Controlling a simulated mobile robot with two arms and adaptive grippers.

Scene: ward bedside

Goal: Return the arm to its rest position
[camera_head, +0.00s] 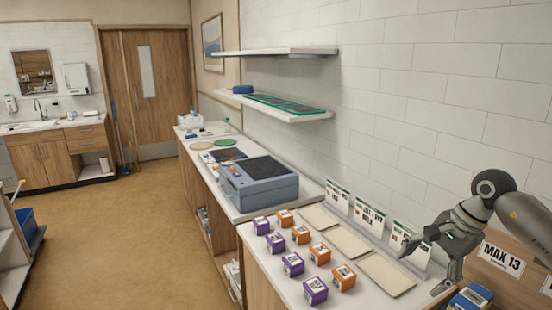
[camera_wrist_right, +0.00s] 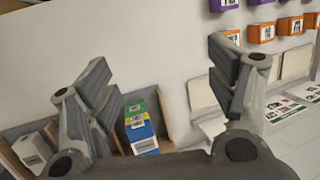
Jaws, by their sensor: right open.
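My right gripper (camera_head: 422,270) is at the right of the head view, above the right end of the counter (camera_head: 262,240). In the right wrist view its two fingers (camera_wrist_right: 160,70) stand wide apart with nothing between them. The gripper is open and empty. A blue, green and yellow box (camera_wrist_right: 138,125) sits in a wooden bin beyond the fingers in the wrist view. It also shows at the lower right edge of the head view (camera_head: 470,298), below the gripper. My left arm and gripper are not in view.
Purple boxes (camera_head: 293,264) and orange boxes (camera_head: 320,253) stand in rows on the counter. Beige pads (camera_head: 349,241) and upright printed cards (camera_head: 369,215) lie behind them, close to the gripper. A grey-blue machine (camera_head: 262,187) stands farther back.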

